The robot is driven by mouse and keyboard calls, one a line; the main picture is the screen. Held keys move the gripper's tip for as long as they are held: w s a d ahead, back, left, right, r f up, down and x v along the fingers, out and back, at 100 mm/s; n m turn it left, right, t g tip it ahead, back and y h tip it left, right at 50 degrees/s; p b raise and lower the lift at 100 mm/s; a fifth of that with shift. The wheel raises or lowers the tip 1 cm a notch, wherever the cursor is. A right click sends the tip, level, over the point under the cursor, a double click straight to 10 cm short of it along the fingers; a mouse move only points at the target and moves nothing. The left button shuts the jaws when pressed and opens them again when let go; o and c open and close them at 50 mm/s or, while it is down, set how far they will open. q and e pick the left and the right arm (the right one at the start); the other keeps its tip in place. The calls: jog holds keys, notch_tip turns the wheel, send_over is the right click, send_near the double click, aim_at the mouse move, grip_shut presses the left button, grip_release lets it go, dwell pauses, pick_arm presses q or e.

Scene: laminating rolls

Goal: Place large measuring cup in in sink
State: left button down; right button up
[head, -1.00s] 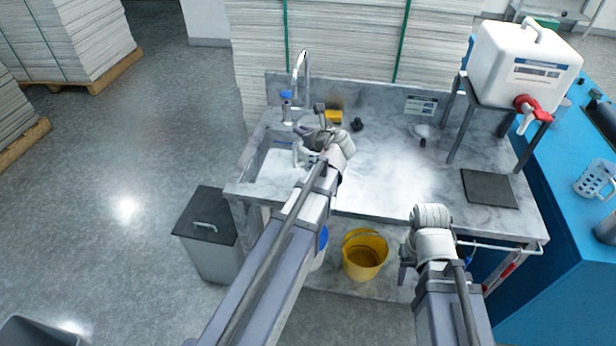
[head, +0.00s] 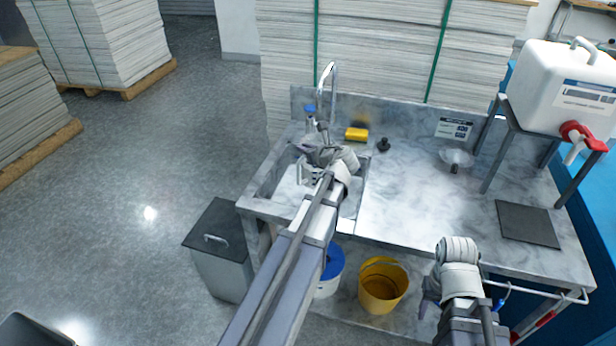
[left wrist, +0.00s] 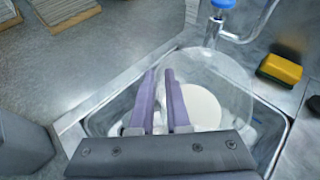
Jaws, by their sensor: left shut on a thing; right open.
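The large measuring cup (left wrist: 235,78) is clear, with a pale round bottom (left wrist: 203,108) showing through it in the left wrist view. My left gripper (left wrist: 160,74) is shut on its side; I cannot tell whether on handle or wall. In the head view my left gripper (head: 318,158) is over the sink basin and hides most of the cup. The sink (head: 270,207) is set into the left end of the marble counter; its rim also shows in the left wrist view (left wrist: 262,160). My right gripper (head: 428,298) is open and empty, low by the counter's front edge.
The counter middle (head: 410,195) is clear. A yellow bucket (head: 382,288) stands below.

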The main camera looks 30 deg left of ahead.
aim_at(308, 168)
pick_arm(q)
jog(key=shift+f+b, duration=3.2)
jog(key=shift+f, duration=0.6)
jog(key=shift+r, duration=0.15)
jog(key=c, duration=1.4)
grip_release()
jog(key=o, duration=0.5)
